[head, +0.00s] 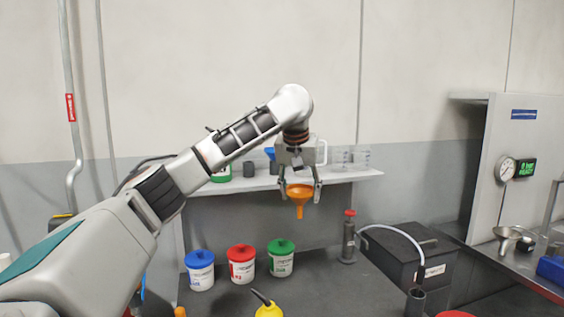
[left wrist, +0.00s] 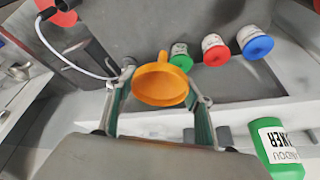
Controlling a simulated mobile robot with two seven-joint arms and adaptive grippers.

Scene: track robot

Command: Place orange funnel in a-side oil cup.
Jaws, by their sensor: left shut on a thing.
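My left gripper (head: 300,186) is shut on the orange funnel (head: 300,200), which hangs spout down in the air in front of the wall shelf. In the left wrist view the funnel (left wrist: 160,84) sits between the two fingers (left wrist: 160,92), its wide mouth facing the camera. A dark open cup (head: 415,300) stands low at the right of the head view, under the end of a clear hose. Its dark rim also shows at the top left of the left wrist view (left wrist: 66,6). I see no A-side label on it. The funnel is well apart from this cup. My right gripper is not in view.
Tubs with blue (head: 200,270), red (head: 241,263) and green (head: 281,258) lids stand on the grey bench. A red-topped pump (head: 349,238) and a black box (head: 405,256) stand right of them. A yellow oiler (head: 268,309) is at the front. The shelf (head: 345,174) holds jugs.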

